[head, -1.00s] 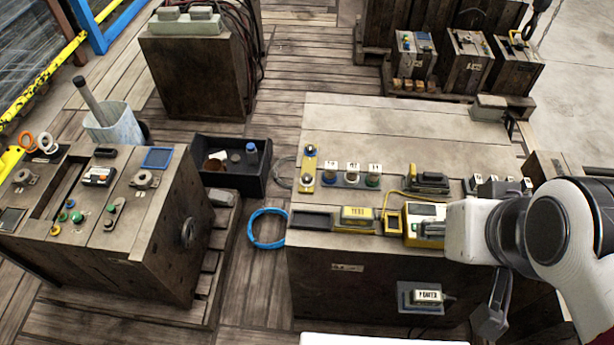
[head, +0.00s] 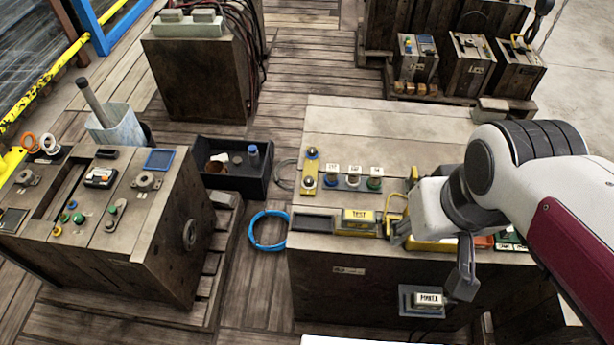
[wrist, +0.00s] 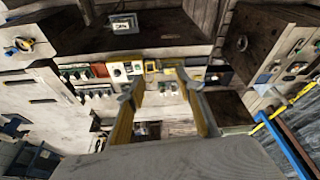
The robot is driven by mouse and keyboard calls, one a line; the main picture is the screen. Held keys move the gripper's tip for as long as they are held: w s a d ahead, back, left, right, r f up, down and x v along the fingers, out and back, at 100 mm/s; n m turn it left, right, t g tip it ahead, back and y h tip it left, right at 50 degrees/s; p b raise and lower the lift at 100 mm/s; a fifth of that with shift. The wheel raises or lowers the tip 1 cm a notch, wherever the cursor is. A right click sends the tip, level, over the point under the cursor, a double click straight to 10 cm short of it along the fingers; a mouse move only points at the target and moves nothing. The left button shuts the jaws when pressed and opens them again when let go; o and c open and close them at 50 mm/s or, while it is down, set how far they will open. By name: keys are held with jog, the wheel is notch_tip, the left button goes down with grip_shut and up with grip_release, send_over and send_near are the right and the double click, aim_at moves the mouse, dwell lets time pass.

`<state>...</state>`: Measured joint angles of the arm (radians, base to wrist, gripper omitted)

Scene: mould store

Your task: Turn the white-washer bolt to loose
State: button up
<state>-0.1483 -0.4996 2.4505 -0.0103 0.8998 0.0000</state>
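A yellow plate (head: 310,168) stands upright in the picture on the left of the middle bench top in the head view. It carries two bolts. The far bolt (head: 312,153) has a blue washer; the near bolt (head: 308,181) looks pale around its head, probably the white washer, but it is small. My gripper (head: 432,256) is to the right of the plate, over the bench's front edge, apart from the bolts. In the wrist view my gripper (wrist: 160,95) has its two fingers wide apart with nothing held. I cannot make out the bolts in the wrist view.
Three labelled knobs (head: 353,177) stand right of the plate. A yellow labelled block (head: 358,220) and a dark slot (head: 314,223) lie along the front edge. The back bench top is clear.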

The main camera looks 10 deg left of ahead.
jog(key=w+a+f+g+h, duration=0.2)
jog(key=w+a+f+g, duration=0.1)
jog(key=w+a+f, duration=0.65)
jog(key=m+t+h, duration=0.2)
jog(key=m+t, duration=0.1)
jog(key=m, duration=0.8)
send_near(308, 179)
jog(key=shift+w+d+f, duration=0.2)
jog(key=shift+d+f, duration=0.05)
jog(key=shift+d, duration=0.05)
jog(key=shift+f, duration=0.15)
jog(key=shift+x, duration=3.8)
jog(key=shift+a, duration=0.1)
grip_shut()
